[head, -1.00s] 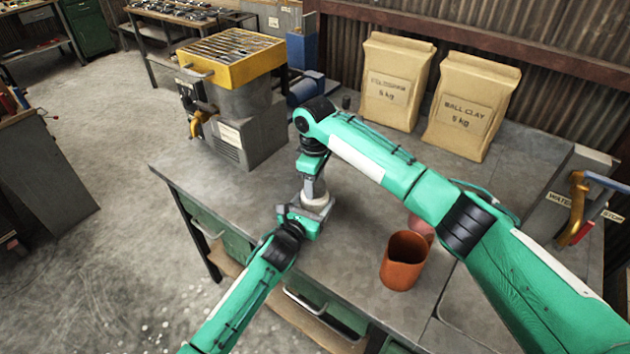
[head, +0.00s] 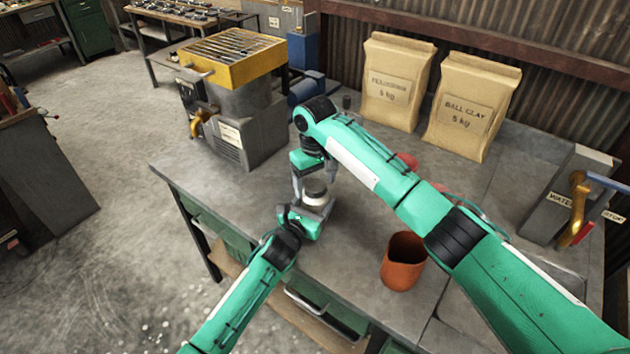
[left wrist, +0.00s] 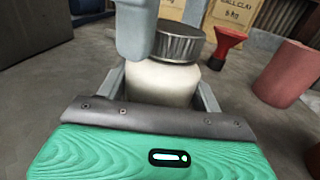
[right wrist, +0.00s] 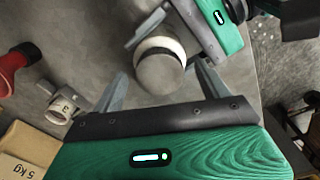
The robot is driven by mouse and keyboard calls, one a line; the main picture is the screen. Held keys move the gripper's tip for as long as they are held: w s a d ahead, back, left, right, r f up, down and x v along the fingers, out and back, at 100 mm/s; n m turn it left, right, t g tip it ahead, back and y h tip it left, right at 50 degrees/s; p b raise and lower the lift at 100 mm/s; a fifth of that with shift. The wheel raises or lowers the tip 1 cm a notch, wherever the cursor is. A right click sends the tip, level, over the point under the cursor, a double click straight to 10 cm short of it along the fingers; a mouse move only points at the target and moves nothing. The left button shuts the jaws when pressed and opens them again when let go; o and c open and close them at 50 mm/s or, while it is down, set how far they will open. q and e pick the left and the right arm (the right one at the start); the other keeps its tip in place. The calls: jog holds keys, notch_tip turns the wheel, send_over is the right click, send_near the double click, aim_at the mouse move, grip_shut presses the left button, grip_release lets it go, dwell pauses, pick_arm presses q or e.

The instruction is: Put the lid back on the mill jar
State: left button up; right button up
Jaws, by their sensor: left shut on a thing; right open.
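The mill jar, a white pot, stands upright on the bench in the left wrist view (left wrist: 160,84). Its grey ribbed metal lid (left wrist: 176,42) sits on top of it and looks roughly level; whether it is fully seated I cannot tell. My left gripper (head: 316,207) is shut around the jar's body, a finger on each side. My right gripper (right wrist: 160,82) is open above the lid, which shows as a grey disc (right wrist: 160,74) between its spread fingers, apart from them. In the left wrist view one right finger hangs in front of the lid's left part.
An orange pitcher (head: 404,262) stands to the right on the bench. A red funnel-shaped thing (left wrist: 228,45) is behind the jar. Two clay bags (head: 396,82) lean at the back wall. A machine with a yellow top (head: 232,58) stands at left.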

notch_tip(320, 180, up, 12)
dwell(0.4)
pick_arm(q)
jog(key=o, duration=2)
jog(key=shift+c, duration=0.2)
pick_arm(e)
jog(key=shift+f, duration=0.1)
pick_arm(q)
jog(key=shift+s, duration=0.1)
jog(key=b+v, duration=0.1)
jog(key=v, duration=0.5)
jog(key=b+v, duration=0.1)
jog(key=v, duration=0.5)
jog(key=shift+s+f, duration=0.1)
jog(key=shift+f, duration=0.1)
jog(key=shift+v, duration=0.75)
pick_arm(e)
jog(key=shift+f, duration=1.25)
pick_arm(q)
jog(key=shift+r, duration=0.15)
